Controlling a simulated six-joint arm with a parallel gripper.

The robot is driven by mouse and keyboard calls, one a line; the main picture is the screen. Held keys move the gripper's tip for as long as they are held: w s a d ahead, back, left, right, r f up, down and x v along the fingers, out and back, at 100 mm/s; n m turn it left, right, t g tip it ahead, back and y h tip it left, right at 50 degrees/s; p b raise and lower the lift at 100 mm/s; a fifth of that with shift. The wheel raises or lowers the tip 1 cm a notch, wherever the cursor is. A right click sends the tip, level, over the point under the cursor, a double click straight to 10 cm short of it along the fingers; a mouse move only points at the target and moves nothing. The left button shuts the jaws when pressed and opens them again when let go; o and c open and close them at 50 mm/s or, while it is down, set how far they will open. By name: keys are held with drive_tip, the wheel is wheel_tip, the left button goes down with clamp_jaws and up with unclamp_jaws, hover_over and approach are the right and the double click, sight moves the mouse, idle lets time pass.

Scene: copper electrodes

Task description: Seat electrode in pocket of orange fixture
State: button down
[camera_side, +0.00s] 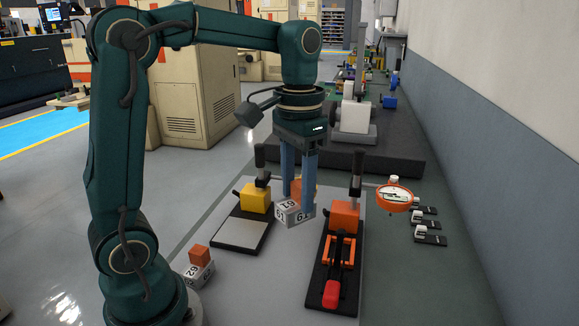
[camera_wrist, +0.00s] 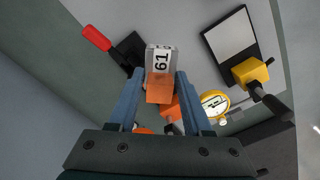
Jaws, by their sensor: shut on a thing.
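My gripper (camera_side: 298,203) is shut on an electrode, a grey block (camera_side: 291,217) with number labels and an orange copper part. In the wrist view the block (camera_wrist: 160,60) shows "61" between the fingertips, with the copper part (camera_wrist: 158,90) beside it. Whether the block touches the surface below is not clear. The orange fixture (camera_side: 344,217) stands to the right of my gripper in the side view, with an upright black post and a red-handled clamp. Its orange body (camera_wrist: 171,108) is partly hidden behind the electrode in the wrist view. Its pocket cannot be made out.
A yellow fixture (camera_side: 256,198) with a pale plate (camera_side: 240,233) stands left of my gripper. A second electrode (camera_side: 200,264) sits near the arm's base. An orange-rimmed dial (camera_side: 394,196) is at the right. Bare surface (camera_side: 282,275) lies between the two fixtures.

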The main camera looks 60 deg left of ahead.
drive_tip(key=w+f+n, duration=0.5)
drive_tip(key=w+n, duration=0.3)
drive_tip(key=w, duration=0.2)
drive_tip(key=shift+w+a+f, duration=0.15)
drive_tip(key=shift+w, duration=0.2)
drive_tip(key=shift+f, duration=0.15)
drive_tip(key=shift+f, duration=2.75)
drive_tip(key=shift+f, duration=1.1)
drive_tip(key=shift+c, duration=1.2)
unclamp_jaws()
drive_tip(key=shift+f, duration=0.1)
